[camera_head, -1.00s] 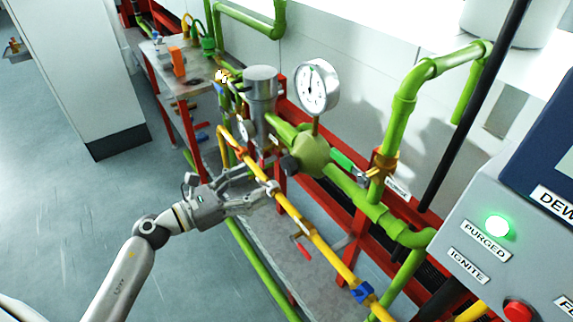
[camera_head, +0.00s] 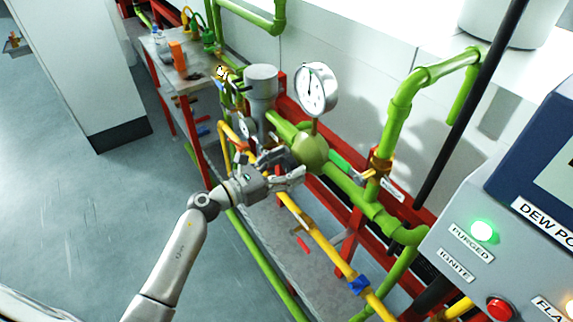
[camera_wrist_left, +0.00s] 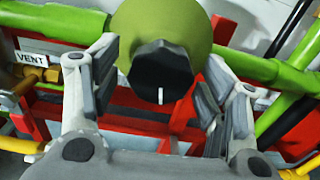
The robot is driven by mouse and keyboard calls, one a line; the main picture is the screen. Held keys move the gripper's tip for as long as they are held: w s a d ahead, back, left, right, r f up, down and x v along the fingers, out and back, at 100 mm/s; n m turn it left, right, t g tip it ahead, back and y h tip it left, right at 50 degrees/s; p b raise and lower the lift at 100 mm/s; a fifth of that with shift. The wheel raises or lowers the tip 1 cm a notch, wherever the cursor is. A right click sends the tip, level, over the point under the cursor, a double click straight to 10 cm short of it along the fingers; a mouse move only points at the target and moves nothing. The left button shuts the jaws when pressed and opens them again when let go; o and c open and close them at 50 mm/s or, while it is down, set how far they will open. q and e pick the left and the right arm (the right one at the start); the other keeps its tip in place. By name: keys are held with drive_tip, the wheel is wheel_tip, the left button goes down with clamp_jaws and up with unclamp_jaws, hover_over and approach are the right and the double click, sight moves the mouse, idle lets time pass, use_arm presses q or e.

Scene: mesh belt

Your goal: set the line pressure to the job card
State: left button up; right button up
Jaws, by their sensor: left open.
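A white round pressure gauge (camera_head: 317,90) stands on the green pipe; its numbers are too small to read. Below it is the round green regulator body (camera_head: 311,152). Its black knob (camera_wrist_left: 161,75), with a white mark pointing down, shows in the left wrist view. My left gripper (camera_head: 292,167) is open at the regulator, with its fingers on either side of the knob and visible gaps between. In the left wrist view the gripper (camera_wrist_left: 155,95) shows a finger at each side. No job card can be made out. My right gripper is not in view.
A yellow pipe (camera_head: 320,248) with a blue fitting runs below the gripper. A green-handled valve (camera_head: 345,163) is right of the regulator. The grey panel (camera_head: 470,235) with a lit green lamp is at the right. Open floor lies at the left.

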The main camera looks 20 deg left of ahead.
use_arm(q)
drive_tip(key=c, duration=1)
drive_tip(key=n+p, duration=0.1)
drive_tip(key=n, duration=0.1)
drive_tip(key=shift+r+n, duration=0.15)
drive_tip(key=shift+n, duration=0.25)
drive_tip(key=shift+n+p, duration=0.35)
drive_tip(key=shift+n, duration=0.85)
drive_tip(key=o, duration=1)
drive_tip(key=shift+s, duration=0.1)
drive_tip(key=v, duration=1.2)
